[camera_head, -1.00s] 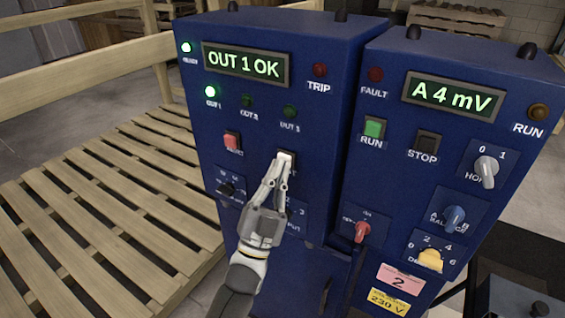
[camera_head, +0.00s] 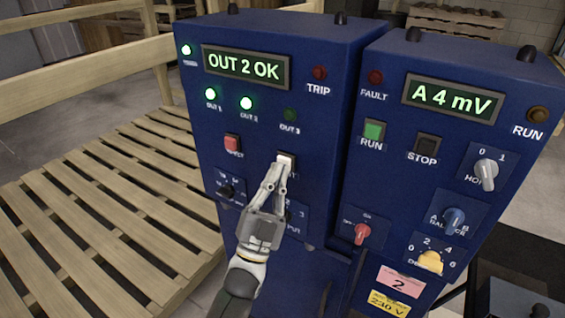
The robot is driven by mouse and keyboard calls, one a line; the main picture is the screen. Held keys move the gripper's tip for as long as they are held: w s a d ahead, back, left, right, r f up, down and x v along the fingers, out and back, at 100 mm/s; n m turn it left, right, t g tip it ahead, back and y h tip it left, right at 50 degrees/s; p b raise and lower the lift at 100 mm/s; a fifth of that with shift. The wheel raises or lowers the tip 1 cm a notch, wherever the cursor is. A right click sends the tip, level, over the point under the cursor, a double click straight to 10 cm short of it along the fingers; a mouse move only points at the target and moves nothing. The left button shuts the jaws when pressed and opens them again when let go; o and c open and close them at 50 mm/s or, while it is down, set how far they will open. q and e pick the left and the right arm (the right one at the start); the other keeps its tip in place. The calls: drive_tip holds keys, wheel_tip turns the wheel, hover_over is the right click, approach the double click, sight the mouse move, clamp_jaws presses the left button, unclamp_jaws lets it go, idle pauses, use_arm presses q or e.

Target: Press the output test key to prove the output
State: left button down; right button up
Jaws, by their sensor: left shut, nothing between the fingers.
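A blue control box (camera_head: 265,95) stands at centre left. Its display (camera_head: 245,66) reads OUT 2 OK. The OUT 1 lamp (camera_head: 210,95) and OUT 2 lamp (camera_head: 246,103) glow green; the OUT 3 lamp (camera_head: 290,115) is dark. The TRIP lamp (camera_head: 320,72) is dull red. A white key (camera_head: 287,158) sits below the OUT 3 lamp, its label mostly hidden by my fingers. My left gripper (camera_head: 279,172) is shut and empty, its fingertips at the lower part of this key. I cannot tell whether the key is pressed in. My right gripper is not in view.
A red key (camera_head: 232,143) and a black knob (camera_head: 226,190) are left of my gripper. A second blue box (camera_head: 400,175) on the right reads A 4 mV and carries several keys and knobs. A slatted wooden pallet (camera_head: 110,210) lies at left.

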use_arm(q)
drive_tip(key=shift+s+a, duration=0.25)
drive_tip(key=shift+s, duration=0.15)
drive_tip(key=s+a+p, duration=0.1)
drive_tip(key=s, duration=0.1)
drive_tip(key=s+a+p, duration=0.1)
drive_tip(key=s+a, duration=0.1)
idle(0.5)
idle(0.5)
